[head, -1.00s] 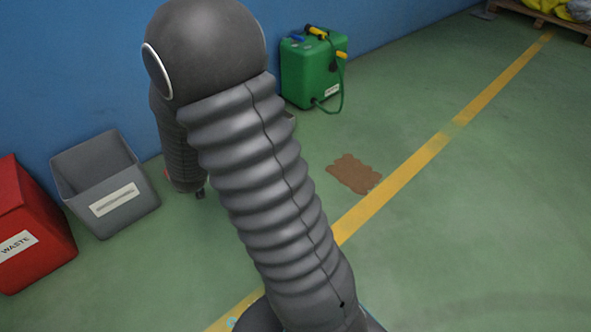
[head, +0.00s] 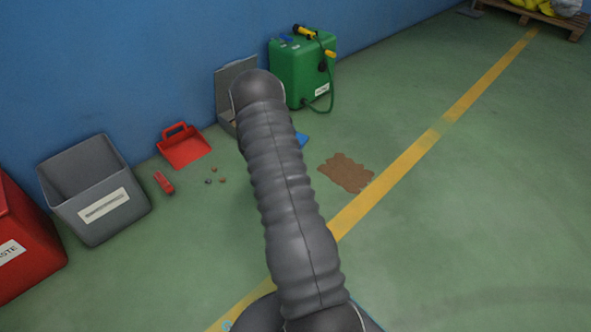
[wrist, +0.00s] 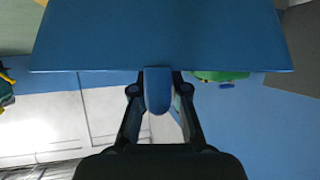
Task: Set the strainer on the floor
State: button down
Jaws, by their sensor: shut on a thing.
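My gripper (wrist: 160,100) is shut on the rounded blue handle (wrist: 158,92) of a blue thing, which I take to be the strainer (wrist: 160,38). Its broad, straight-edged blue face fills the upper part of the wrist view. In the head view my own arm hides the gripper. A small blue piece (head: 302,140) shows just right of the arm, low by the green unit; I cannot tell if it is part of the held thing. The green floor (head: 440,240) is open on the right. Whether the held thing touches the floor cannot be seen.
A grey open box (head: 234,73) stands by the blue wall, partly behind my arm. Right of it is a green hosed unit (head: 303,75). Left are a red dustpan (head: 184,150), small crumbs, a red item (head: 163,182), a grey bin (head: 95,190) and a red waste bin (head: 25,250). A brown patch (head: 345,172) lies nearby.

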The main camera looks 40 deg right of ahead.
jog(key=s+d+f+m+g, duration=0.3)
jog(key=s+d+f, duration=0.35)
jog(key=d, duration=0.35)
jog(key=shift+w+a+f+b, duration=0.35)
jog(key=shift+w+a+f, duration=1.05)
jog(key=shift+f, duration=0.65)
jog(key=shift+w+a+f+b, duration=0.3)
jog(key=shift+w+a+f, duration=0.85)
jog(key=shift+w+f, duration=0.7)
jog(key=shift+w+a+f+b, duration=0.35)
jog(key=shift+w+a+f, duration=0.95)
jog(key=shift+f, duration=0.9)
jog(key=shift+f, duration=0.1)
jog(key=c, duration=1.2)
grip_release()
